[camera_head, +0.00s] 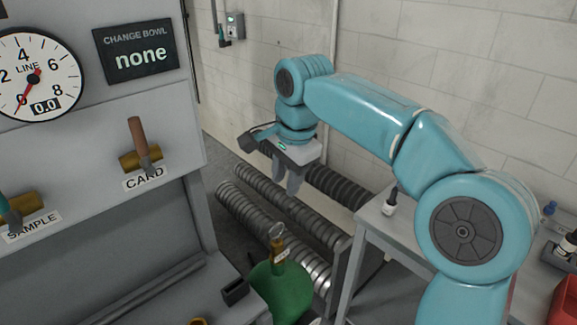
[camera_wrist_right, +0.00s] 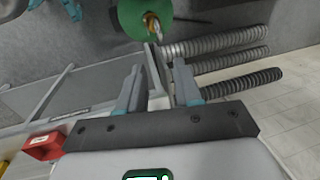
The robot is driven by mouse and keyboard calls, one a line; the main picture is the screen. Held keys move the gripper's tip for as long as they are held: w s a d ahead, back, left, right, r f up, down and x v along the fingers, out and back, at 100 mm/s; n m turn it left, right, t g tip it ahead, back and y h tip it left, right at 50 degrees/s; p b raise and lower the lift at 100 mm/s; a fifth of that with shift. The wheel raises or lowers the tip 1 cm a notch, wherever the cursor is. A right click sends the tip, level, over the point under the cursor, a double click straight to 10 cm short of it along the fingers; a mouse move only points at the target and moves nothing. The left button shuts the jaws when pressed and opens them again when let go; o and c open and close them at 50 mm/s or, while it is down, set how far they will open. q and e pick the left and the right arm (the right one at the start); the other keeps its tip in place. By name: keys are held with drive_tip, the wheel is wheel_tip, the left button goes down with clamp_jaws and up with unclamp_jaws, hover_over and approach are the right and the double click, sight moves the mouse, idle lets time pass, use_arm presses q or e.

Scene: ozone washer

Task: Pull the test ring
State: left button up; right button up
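A small metal ring (camera_head: 277,231) stands on a brass fitting (camera_head: 278,246) with a small tag, at the top of a green bottle (camera_head: 287,288), low in the middle of the head view. I take it for the test ring. In the right wrist view the brass fitting (camera_wrist_right: 152,25) shows against the green bottle (camera_wrist_right: 140,14), beyond the fingertips. My right gripper (camera_head: 288,182) points down, above and behind the ring in the head view and apart from it. Its fingers (camera_wrist_right: 158,80) are spread with nothing between them.
A grey panel at left carries a dial gauge (camera_head: 35,75), a "none" display (camera_head: 137,52) and CARD (camera_head: 145,158) and SAMPLE (camera_head: 20,206) valves. Ribbed hoses (camera_head: 275,215) lie behind the bottle. A grey table (camera_head: 390,235) stands at right, with a red bin (camera_head: 565,302) beyond.

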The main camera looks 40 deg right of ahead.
drive_tip(key=r, duration=0.3)
drive_tip(key=shift+s+d, duration=0.1)
drive_tip(key=shift+s, duration=0.15)
drive_tip(key=shift+r, duration=0.1)
